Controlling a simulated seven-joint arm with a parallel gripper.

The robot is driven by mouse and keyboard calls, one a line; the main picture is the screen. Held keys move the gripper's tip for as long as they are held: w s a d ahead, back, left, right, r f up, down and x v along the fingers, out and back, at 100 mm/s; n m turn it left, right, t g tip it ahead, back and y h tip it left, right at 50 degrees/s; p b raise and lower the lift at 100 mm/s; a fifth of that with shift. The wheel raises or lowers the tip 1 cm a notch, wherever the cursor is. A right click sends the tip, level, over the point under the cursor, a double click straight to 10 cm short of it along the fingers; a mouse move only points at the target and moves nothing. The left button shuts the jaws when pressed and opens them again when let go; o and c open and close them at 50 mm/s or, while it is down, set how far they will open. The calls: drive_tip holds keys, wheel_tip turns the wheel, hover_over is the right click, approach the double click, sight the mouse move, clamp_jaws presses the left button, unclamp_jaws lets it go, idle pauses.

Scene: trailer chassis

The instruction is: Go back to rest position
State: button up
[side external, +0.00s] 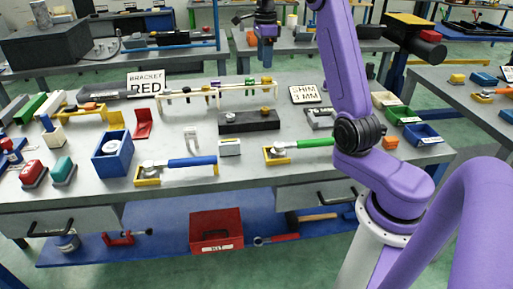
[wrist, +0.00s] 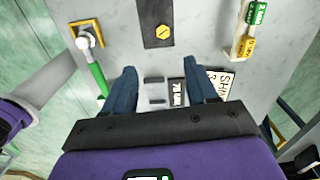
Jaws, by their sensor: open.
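My gripper (wrist: 163,90) shows in the wrist view with its two dark blue fingers spread wide. It is open with nothing between the fingers, and the bench top (wrist: 125,40) lies below it.
A green-handled tool (side external: 313,143), a blue-handled tool (side external: 192,161), a black block (side external: 249,122), a "SHIM 3 MM" sign (side external: 305,94) and a blue bin (side external: 113,155) stand on the bench. A red box (side external: 216,231) sits on the lower shelf. Grey bench top is bare in places.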

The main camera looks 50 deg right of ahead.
drive_tip(key=s+a+f+n, duration=0.1)
drive_tip(key=s+a+n, duration=0.3)
drive_tip(key=a+n, duration=0.7)
drive_tip(key=s+a+n, duration=0.4)
drive_tip(key=a+n, duration=0.3)
drive_tip(key=a, duration=0.7)
drive_tip(key=s+a+f+n, duration=0.2)
drive_tip(key=s+f+n, duration=0.1)
drive_tip(key=s+n, duration=0.7)
drive_tip(key=s+a+f+n, duration=0.2)
drive_tip(key=s+n, duration=0.8)
drive_tip(key=s, duration=0.6)
drive_tip(key=shift+s+f+n, duration=0.3)
drive_tip(key=shift+s+f, duration=0.1)
drive_tip(key=shift+f, duration=0.1)
drive_tip(key=shift+a, duration=0.1)
